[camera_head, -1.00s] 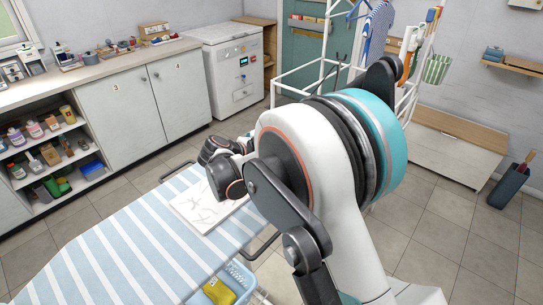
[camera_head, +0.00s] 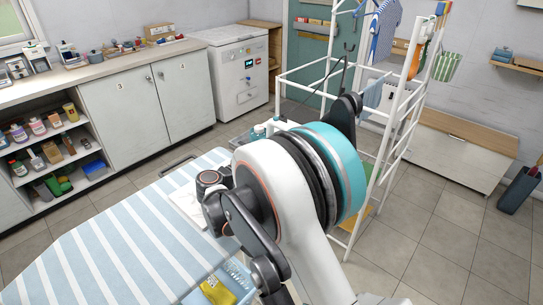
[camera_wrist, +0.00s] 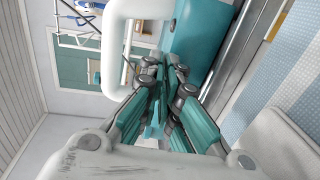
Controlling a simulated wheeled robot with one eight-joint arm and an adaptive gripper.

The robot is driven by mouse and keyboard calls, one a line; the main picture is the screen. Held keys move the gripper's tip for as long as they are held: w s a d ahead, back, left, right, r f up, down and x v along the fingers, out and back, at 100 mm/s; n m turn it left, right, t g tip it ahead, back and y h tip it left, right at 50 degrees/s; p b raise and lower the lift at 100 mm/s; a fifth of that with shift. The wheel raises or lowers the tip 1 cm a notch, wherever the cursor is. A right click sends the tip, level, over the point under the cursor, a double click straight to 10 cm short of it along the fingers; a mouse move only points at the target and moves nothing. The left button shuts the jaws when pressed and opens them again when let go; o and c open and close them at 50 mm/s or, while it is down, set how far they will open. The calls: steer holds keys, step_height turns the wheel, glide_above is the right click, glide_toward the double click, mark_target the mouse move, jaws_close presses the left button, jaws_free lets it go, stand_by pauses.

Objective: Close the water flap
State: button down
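In the head view my arm hides my gripper.
A striped ironing board (camera_head: 105,240) stands at the lower left, with a blue basket (camera_head: 238,272) holding a yellow cloth beside it. A white drying rack (camera_head: 398,140) stands close behind my arm. White cabinets (camera_head: 125,110) line the left.

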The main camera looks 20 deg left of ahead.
steer(key=c, duration=2.1)
jaws_free()
steer(key=v, duration=1.2)
steer(key=shift+f, duration=0.1)
